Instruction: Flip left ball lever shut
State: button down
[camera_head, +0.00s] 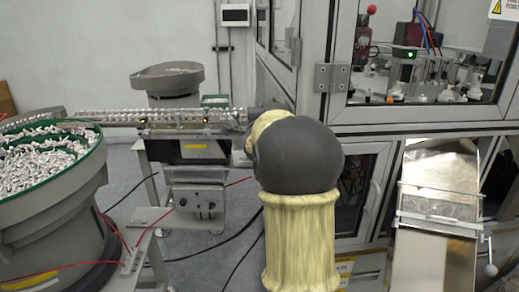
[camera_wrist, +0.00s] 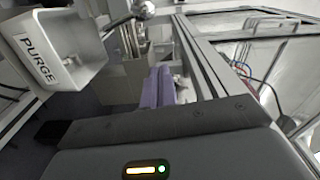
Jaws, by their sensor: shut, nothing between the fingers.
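In the wrist view, my gripper (camera_wrist: 164,76) shows as two purple fingers, pressed together with nothing between them. A shiny metal ball (camera_wrist: 143,8) on a short stem shows at the top edge, above and left of the fingertips and apart from them in the picture. I cannot tell whether it is the left ball lever, nor how far it is turned. In the head view, a pale ball lever (camera_head: 490,269) hangs at the right side of the metal chute. My arm hides my gripper in that view.
A grey bin marked PURGE (camera_wrist: 62,52) stands left of the fingers in the wrist view. In the head view, the glazed machine cabinet (camera_head: 340,78) stands behind my arm. A feeder bowl of white parts (camera_head: 45,165) is at left, and the sloping chute (camera_head: 432,262) is at right.

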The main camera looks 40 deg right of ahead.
jog(key=b+v, duration=0.1)
jog(key=v, duration=1.8)
jog(key=shift+a, duration=0.2)
jog(key=shift+w+r, duration=0.1)
jog(key=shift+w, duration=0.1)
jog(key=a+f+n+g+y, duration=0.35)
jog(key=a+f+n, duration=0.25)
jog(key=f, duration=0.3)
jog(key=a+f+n+g+y, duration=0.2)
jog(key=a+f+n+y, duration=0.3)
jog(key=f, duration=0.4)
jog(key=s+a+f+n+g+y, duration=0.1)
jog(key=s+a+f+n+g, duration=0.6)
jog(key=s+a+f+n, duration=0.4)
notch_tip(320, 180, up, 23)
jog(key=s+d+n+p, duration=0.1)
jog(key=p, duration=2.1)
jog(key=shift+f+p, duration=0.2)
jog(key=shift+p, duration=0.1)
